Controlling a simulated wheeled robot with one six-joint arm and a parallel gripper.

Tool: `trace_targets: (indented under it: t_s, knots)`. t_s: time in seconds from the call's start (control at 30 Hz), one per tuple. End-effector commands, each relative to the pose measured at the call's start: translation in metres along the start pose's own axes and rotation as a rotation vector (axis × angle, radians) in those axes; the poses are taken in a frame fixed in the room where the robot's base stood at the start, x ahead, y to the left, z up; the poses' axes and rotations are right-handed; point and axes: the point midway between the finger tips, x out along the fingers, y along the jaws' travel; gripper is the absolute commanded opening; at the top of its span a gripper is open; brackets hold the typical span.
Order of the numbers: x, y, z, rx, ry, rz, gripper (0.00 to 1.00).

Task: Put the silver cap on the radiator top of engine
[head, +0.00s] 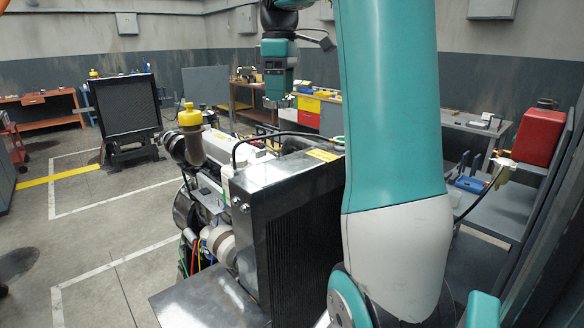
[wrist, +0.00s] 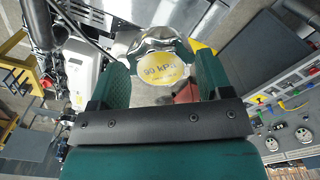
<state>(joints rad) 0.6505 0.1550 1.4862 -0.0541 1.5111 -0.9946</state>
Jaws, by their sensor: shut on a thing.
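My gripper (wrist: 160,72) is shut on the silver cap (wrist: 162,44), with a finger on each side. The cap has a scalloped metal rim and a round yellow label reading "90 kPa". In the head view my gripper (head: 281,98) points down, up and behind the near engine's radiator top in the picture; the cap is too small to make out there. The engine (head: 212,188) has a black radiator at its near end, with a flat dark radiator top (head: 285,172). The filler opening cannot be made out. My arm hides the radiator's right part.
A brown post with a yellow top (head: 190,117) rises from the engine's left side. A black hose (head: 262,136) arches over the engine. A grey bench (head: 460,123) with bins runs along the back right. A red can (head: 540,135) stands at right. Floor at left is open.

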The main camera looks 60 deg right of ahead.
Motion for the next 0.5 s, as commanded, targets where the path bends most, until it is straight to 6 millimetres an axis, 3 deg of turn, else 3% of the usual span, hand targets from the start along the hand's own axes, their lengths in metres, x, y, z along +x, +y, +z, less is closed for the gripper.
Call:
trace_targets:
  t_s: [0.03,0.3,0.5]
  knots:
    - [0.018,0.000,0.000,0.001,-0.002,-0.003,0.23]
    - [0.082,0.001,0.001,0.003,-0.002,-0.003,0.23]
    - [0.104,0.002,0.001,0.003,0.000,0.001,0.23]
